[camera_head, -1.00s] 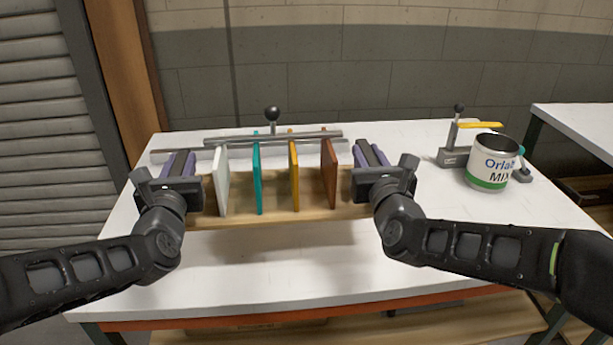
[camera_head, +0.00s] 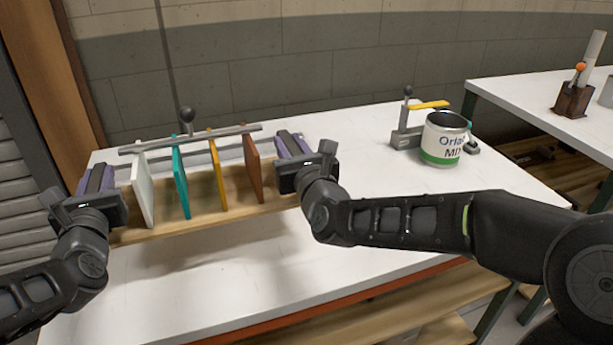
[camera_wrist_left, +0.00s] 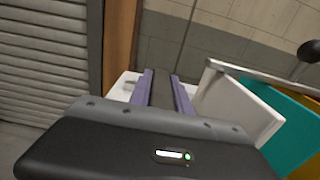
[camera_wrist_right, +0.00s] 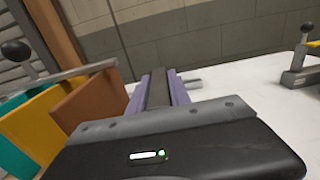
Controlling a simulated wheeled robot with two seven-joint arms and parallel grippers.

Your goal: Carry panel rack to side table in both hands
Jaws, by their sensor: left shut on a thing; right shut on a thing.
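The panel rack is a long wooden tray (camera_head: 200,222) with white (camera_head: 143,185), teal (camera_head: 181,182), yellow (camera_head: 217,170) and brown (camera_head: 253,165) panels standing in it. It is at the left of the head view, over the white workbench (camera_head: 350,235), with a shadow below its front edge, so it looks raised. My left gripper (camera_head: 97,180) is shut on its left end. My right gripper (camera_head: 290,146) is shut on its right end. The gripped parts are hidden by the grippers. The side table (camera_head: 515,92) has a white top and stands at the back right.
A white and green can (camera_head: 444,140) and a grey stand with a yellow lever (camera_head: 408,128) are on the workbench's right part. A brown holder (camera_head: 572,100) with an orange-tipped item is on the side table. A gap separates the two tables. A shutter and brown post (camera_head: 65,75) are at left.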

